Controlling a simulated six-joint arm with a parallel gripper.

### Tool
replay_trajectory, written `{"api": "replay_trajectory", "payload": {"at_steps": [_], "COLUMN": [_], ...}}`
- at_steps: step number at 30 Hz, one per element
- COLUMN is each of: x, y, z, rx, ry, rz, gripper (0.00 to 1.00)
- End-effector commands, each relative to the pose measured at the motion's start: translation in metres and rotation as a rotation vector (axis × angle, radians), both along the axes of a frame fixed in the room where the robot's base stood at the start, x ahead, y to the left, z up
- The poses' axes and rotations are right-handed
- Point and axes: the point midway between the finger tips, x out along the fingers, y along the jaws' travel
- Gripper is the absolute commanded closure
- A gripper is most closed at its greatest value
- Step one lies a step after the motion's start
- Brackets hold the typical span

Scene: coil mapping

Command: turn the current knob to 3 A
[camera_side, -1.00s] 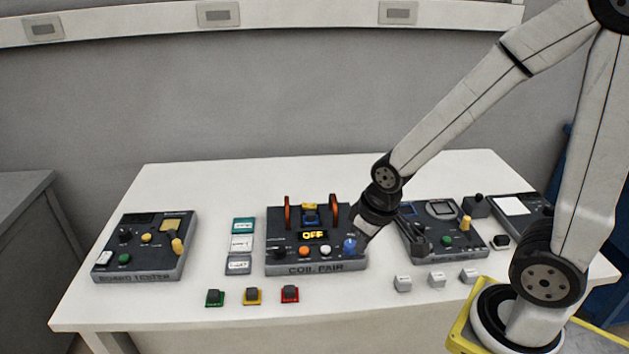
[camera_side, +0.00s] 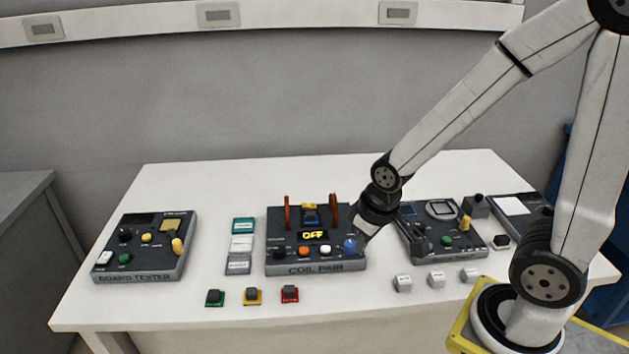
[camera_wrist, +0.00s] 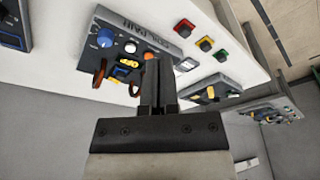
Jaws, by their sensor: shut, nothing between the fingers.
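The coil pair panel (camera_side: 317,266) is a dark box near the middle of the table, with its display (camera_side: 313,235) reading OFF. A blue knob (camera_side: 350,245) is at its front right and a black knob (camera_side: 279,253) at its front left; I cannot read which is the current knob. The blue knob also shows in the wrist view (camera_wrist: 105,38), left of the fingers. My gripper (camera_wrist: 158,62) is shut and empty, over the panel in that view. In the side view its end is close to the blue knob; I cannot tell whether they touch.
An orange button (camera_side: 304,251) and a white button (camera_side: 326,250) lie between the knobs. Two orange coils (camera_side: 287,214) stand upright behind. The board tester (camera_side: 138,275) is left, another panel (camera_side: 450,240) right. Coloured blocks (camera_side: 252,297) and white blocks (camera_side: 436,280) line the front.

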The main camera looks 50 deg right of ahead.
Motion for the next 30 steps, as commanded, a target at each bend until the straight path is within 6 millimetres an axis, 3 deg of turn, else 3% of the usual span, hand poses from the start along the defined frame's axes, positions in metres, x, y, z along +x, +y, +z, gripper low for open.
{"api": "replay_trajectory", "payload": {"at_steps": [1,6,8,14,20,30], "x": [0.000,0.006,0.011,0.044,0.091,0.166], "y": [0.000,0.000,0.000,0.000,-0.001,-0.002], "z": [0.000,0.000,0.000,-0.002,-0.009,-0.036], "rx": [0.000,-0.007,-0.013,-0.050,-0.097,-0.155], "ry": [0.000,0.004,0.009,0.036,0.075,0.136], "rz": [0.000,0.028,0.056,0.230,0.496,0.973], "gripper": [0.84,0.30,0.16,0.16,0.16,0.16]}}
